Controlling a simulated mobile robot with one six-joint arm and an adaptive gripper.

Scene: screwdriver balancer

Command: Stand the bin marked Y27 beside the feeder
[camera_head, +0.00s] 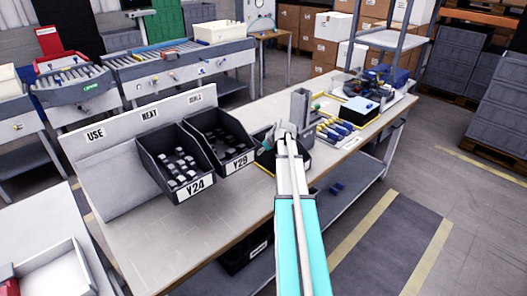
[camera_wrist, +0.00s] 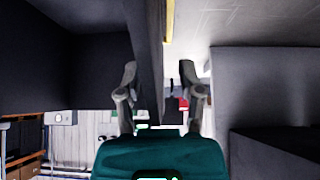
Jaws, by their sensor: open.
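No Y27 mark is readable. A dark bin (camera_head: 267,161) stands on the bench, partly hidden by my arm and gripper; no label on it shows. Bins Y24 (camera_head: 176,163) and Y29 (camera_head: 222,143) stand to its left, holding small pale parts. My gripper (camera_head: 281,134) is at the dark bin's top. In the wrist view my gripper (camera_wrist: 158,78) is open, with a dark upright wall (camera_wrist: 148,50) between its fingers; contact cannot be told. A grey upright part (camera_head: 302,108) stands behind the dark bin; whether it is the feeder is unclear.
A pale backboard (camera_head: 105,165) reads USE and NEXT; its third word is unclear. Screwdriver-like tools (camera_head: 332,130) and a black box (camera_head: 358,111) are to the right. Another dark bin (camera_head: 246,250) is under the bench. The bench front left (camera_head: 150,245) is clear.

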